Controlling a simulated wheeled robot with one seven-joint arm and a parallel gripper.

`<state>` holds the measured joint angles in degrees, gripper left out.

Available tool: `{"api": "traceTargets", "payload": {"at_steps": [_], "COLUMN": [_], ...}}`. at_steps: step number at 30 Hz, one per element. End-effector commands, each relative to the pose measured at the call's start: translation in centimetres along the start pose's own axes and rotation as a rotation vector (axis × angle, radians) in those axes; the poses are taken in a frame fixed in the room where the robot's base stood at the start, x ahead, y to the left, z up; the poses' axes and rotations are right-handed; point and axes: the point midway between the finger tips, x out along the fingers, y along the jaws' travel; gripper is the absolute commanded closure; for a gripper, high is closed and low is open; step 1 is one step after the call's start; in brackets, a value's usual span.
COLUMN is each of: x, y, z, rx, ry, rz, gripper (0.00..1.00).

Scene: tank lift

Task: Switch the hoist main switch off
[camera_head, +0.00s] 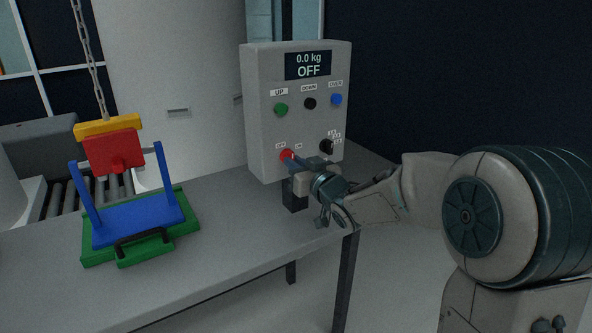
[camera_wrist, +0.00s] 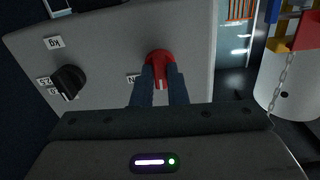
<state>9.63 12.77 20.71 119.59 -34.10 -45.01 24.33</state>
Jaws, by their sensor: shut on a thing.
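The grey control box (camera_head: 260,110) stands on the table. Its display (camera_head: 308,65) reads "0.0 kg" and "OFF". The red main switch (camera_head: 286,155) is a round knob at the lower left of the box face. It also shows in the wrist view (camera_wrist: 159,57), upside down relative to the box labels. My gripper (camera_head: 292,162) is at the switch, and in the wrist view its two fingers (camera_wrist: 160,82) are shut on the red knob from both sides. The fingers partly hide the knob and the label beside it.
Green, black and blue buttons (camera_head: 310,103) sit above the switch, and a black selector knob (camera_head: 327,147) is to its right. A blue frame (camera_head: 140,218) on a green base (camera_head: 185,205) stands left on the table, under a red and yellow hoist block (camera_head: 112,150) on a chain.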

Motion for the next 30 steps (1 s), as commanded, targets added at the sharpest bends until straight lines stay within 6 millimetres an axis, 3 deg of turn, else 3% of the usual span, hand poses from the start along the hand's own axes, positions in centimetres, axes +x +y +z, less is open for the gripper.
{"api": "traceTargets", "payload": {"at_steps": [13,14,16,26,30], "x": [0.0,0.0,0.0,-0.2,-1.6], "y": [0.0,0.0,0.0,0.0,0.0], "z": [0.1,0.1,0.1,0.0,-0.1], "rx": [-0.08,-0.08,-0.08,-0.079,-0.081], "ry": [-0.001,-0.002,-0.001,-0.001,-0.001], "rz": [0.0,0.0,0.0,0.001,0.001], "gripper": [1.0,0.84,0.65,0.65,0.65]}}
